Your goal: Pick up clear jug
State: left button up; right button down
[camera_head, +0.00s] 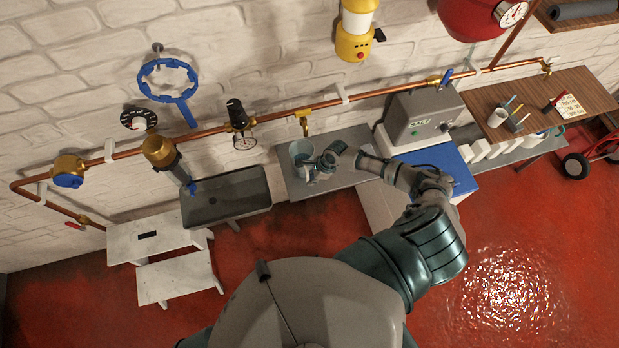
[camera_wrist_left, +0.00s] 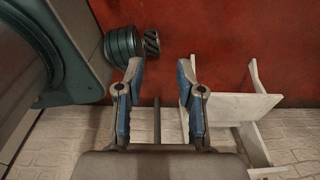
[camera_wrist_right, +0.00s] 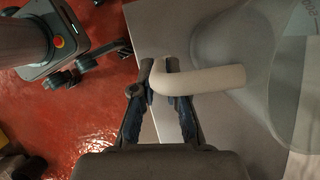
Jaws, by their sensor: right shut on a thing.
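The clear jug (camera_head: 301,150) stands on the grey counter below the brass tap. In the right wrist view the jug's see-through body (camera_wrist_right: 240,50) fills the upper right, with its pale curved handle (camera_wrist_right: 205,79) reaching between my fingers. My right gripper (camera_head: 312,168) is at the jug's near side; in its wrist view the right gripper (camera_wrist_right: 158,78) is shut on the handle's end. My left gripper (camera_wrist_left: 160,75) is open and empty in its wrist view, above the red floor. The left gripper is not visible in the head view.
A dark sink (camera_head: 226,197) is left of the grey counter (camera_head: 345,178). A blue-topped white box (camera_head: 440,165) and a grey device (camera_head: 420,118) stand to the right. A white step stool (camera_head: 175,275) stands on the floor at left. A copper pipe (camera_head: 375,94) runs along the wall.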

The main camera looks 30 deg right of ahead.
pick_arm(q)
jog(key=shift+d+r+p, duration=0.35)
jog(key=shift+d+r, duration=0.1)
pick_arm(e)
jog(key=s+a+r, duration=0.4)
jog(key=s+a, duration=0.5)
jog(key=s, duration=0.4)
jog(key=shift+r, duration=0.2)
